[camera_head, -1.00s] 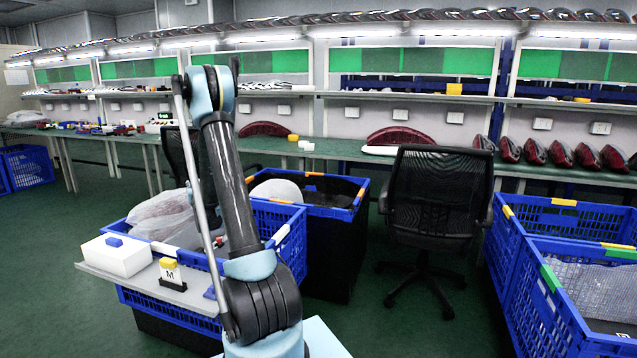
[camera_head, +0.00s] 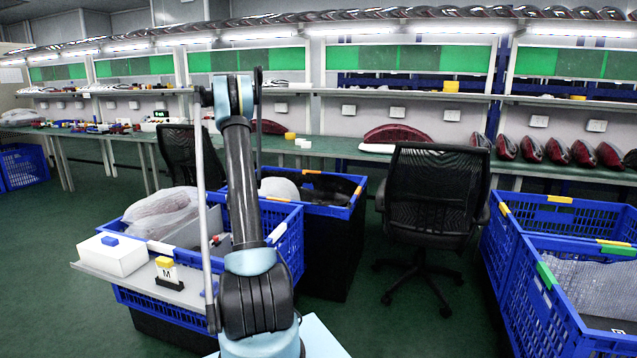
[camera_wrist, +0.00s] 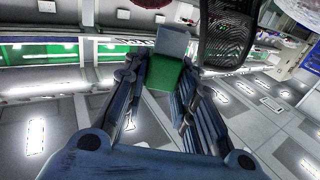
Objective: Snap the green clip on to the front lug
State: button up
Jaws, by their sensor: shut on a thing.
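In the wrist view my gripper (camera_wrist: 158,76) is shut on the green clip (camera_wrist: 165,74), which sits between the two fingertips. A grey block-like part (camera_wrist: 172,42) shows just beyond the clip's far end; I cannot tell whether it belongs to the clip. In the head view my arm stands upright in front of the blue crates, and neither the gripper nor the clip can be made out there. I cannot pick out the front lug for certain in either view.
A grey shelf (camera_head: 133,281) at the left bears a white box (camera_head: 111,256) with a blue block (camera_head: 109,241) and a yellow-topped block marked M (camera_head: 166,270). Blue crates (camera_head: 284,248) stand behind my arm, more (camera_head: 560,300) at right. A black chair (camera_head: 435,195) stands between.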

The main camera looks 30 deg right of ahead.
jog(key=s+d+f+m+g+h, duration=0.1)
jog(key=s+d+m+g+h, duration=0.1)
jog(key=d, duration=1)
jog(key=s+d+f+m+g+h, duration=0.1)
jog(key=s+d, duration=0.4)
jog(key=d, duration=0.8)
jog(key=s+d+f+m+g+h, duration=0.2)
jog(key=s+d+m+h, duration=0.1)
jog(key=d, duration=0.9)
jog(key=shift+s+d+g+h, duration=0.15)
jog(key=shift+d+g+h, duration=0.2)
jog(key=shift+h, duration=0.55)
jog(key=shift+s+a, duration=0.1)
jog(key=shift+a, duration=0.05)
jog(key=shift+f, duration=0.1)
jog(key=shift+f, duration=2.7)
jog(key=shift+f, duration=0.15)
jog(key=shift+f, duration=1.05)
